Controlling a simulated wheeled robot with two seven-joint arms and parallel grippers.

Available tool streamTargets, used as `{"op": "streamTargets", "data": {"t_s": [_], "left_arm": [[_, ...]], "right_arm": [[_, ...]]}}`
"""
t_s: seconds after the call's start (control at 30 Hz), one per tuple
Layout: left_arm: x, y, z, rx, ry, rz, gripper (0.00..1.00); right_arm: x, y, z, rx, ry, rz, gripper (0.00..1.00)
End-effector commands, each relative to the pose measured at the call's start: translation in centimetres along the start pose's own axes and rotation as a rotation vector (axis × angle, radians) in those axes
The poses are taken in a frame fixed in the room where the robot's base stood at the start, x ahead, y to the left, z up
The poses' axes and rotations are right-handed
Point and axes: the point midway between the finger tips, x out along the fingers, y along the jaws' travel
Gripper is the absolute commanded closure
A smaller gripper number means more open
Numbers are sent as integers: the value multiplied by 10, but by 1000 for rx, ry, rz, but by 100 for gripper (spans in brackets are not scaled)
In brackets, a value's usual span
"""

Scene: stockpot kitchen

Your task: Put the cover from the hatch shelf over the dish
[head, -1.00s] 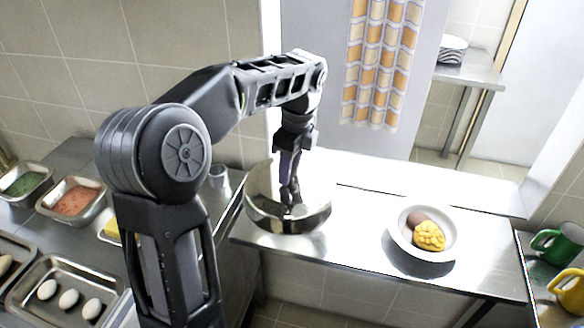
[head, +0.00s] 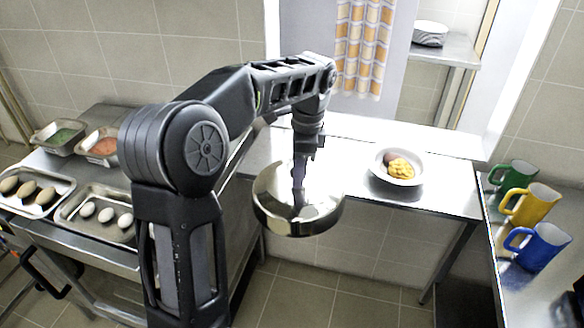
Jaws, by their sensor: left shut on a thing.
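The fingertips are hard to make out against the shiny metal. The dish (head: 377,168) is a white bowl-like plate on the hatch shelf (head: 440,190), to the right of the cover and apart from it. It holds yellow food and a brown piece, and is uncovered. My right gripper is not in view.
Trays of eggs (head: 105,190) and food pans (head: 62,150) are on the left counter. The shelf between cover and dish is clear. A checked curtain (head: 362,50) hangs behind.

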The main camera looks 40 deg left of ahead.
Motion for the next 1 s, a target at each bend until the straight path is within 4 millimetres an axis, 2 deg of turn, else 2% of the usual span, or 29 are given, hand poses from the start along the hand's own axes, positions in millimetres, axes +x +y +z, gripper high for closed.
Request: {"op": "streamTargets", "data": {"t_s": [0.33,0.53,0.6,0.7,0.8,1.0], "left_arm": [[20,10,-45,-438,5,50,100],[48,33,-100,-788,-8,93,100],[60,46,-122,-876,-14,103,100],[71,59,-142,-930,-16,108,100],[76,66,-151,-947,-14,110,100],[78,67,-152,-953,-13,110,100]], "right_arm": [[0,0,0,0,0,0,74],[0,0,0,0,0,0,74],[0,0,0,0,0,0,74],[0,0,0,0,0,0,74],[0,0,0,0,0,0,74],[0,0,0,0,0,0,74]]}}
